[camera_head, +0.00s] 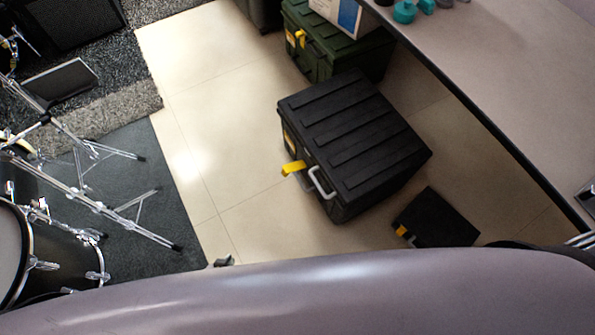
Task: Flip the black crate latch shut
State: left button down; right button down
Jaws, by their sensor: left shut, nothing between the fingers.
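The black crate (350,140) with a ribbed lid stands on the tiled floor in the middle of the view. Its lid looks closed. A yellow latch (293,168) sticks out from its front left face, beside a pale grey handle (321,183). A second yellow patch (288,139) shows further back on that face. Only a small dark tip of my left gripper (223,262) shows, above the edge of my own pale body part at the bottom. It is shut and empty, apart from the crate and the latch. My right gripper is not seen.
A dark green crate (335,57) with a yellow latch stands behind. A small black case (437,219) lies right of the crate. A long table (500,70) runs along the right. Drum stands (95,205) and a drum (45,255) fill the left. The tiles between are clear.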

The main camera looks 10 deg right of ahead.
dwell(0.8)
